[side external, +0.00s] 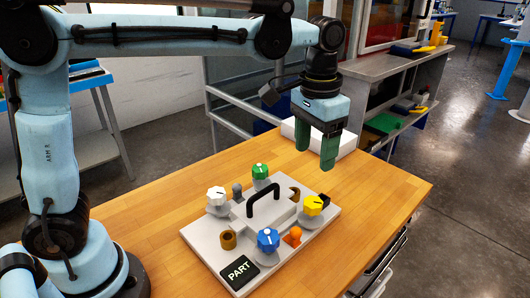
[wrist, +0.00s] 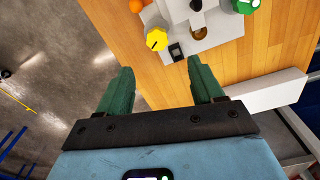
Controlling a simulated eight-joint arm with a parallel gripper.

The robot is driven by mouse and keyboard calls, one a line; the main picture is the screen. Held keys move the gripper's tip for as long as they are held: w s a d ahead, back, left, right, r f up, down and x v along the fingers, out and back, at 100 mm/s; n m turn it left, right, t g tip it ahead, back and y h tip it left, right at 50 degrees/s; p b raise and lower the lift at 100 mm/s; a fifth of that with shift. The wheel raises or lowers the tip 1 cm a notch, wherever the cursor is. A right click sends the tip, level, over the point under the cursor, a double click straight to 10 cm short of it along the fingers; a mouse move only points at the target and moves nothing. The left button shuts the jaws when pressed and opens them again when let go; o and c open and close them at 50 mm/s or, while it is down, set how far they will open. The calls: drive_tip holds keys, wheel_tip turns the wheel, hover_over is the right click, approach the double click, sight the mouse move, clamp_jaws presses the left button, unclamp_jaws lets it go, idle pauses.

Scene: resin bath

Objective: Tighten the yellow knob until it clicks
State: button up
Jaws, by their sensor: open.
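The yellow knob (side external: 313,205) sits at the right corner of a light grey plate (side external: 207,258) on the wooden table. A dark pointer line shows on its top in the wrist view (wrist: 156,39). A small black block (side external: 325,200) stands beside it. My gripper (side external: 317,158) is open and empty, with green fingers pointing down. It hangs above and behind the plate, apart from the yellow knob. In the wrist view the two fingertips (wrist: 160,68) are spread, and the knob lies beyond them.
The plate also carries a white knob (side external: 216,196), a green knob (side external: 260,171), a blue knob (side external: 268,240), an orange piece (side external: 293,235) and a raised black handle (side external: 263,198). A white box (side external: 345,147) stands at the table's back edge. The table's right side is clear.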

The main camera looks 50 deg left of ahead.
sight(312, 202)
drive_tip(key=f, duration=1.2)
drive_tip(key=shift+w+d+f, duration=0.15)
drive_tip(key=shift+w+d, duration=0.05)
drive_tip(key=shift+d, duration=0.15)
drive_tip(key=c, duration=1.1)
drive_tip(key=shift+o, duration=0.2)
drive_tip(key=shift+m, duration=0.4)
drive_tip(key=m, duration=0.5)
drive_tip(key=shift+m, duration=0.3)
drive_tip(key=m, duration=0.5)
drive_tip(key=shift+m, duration=0.3)
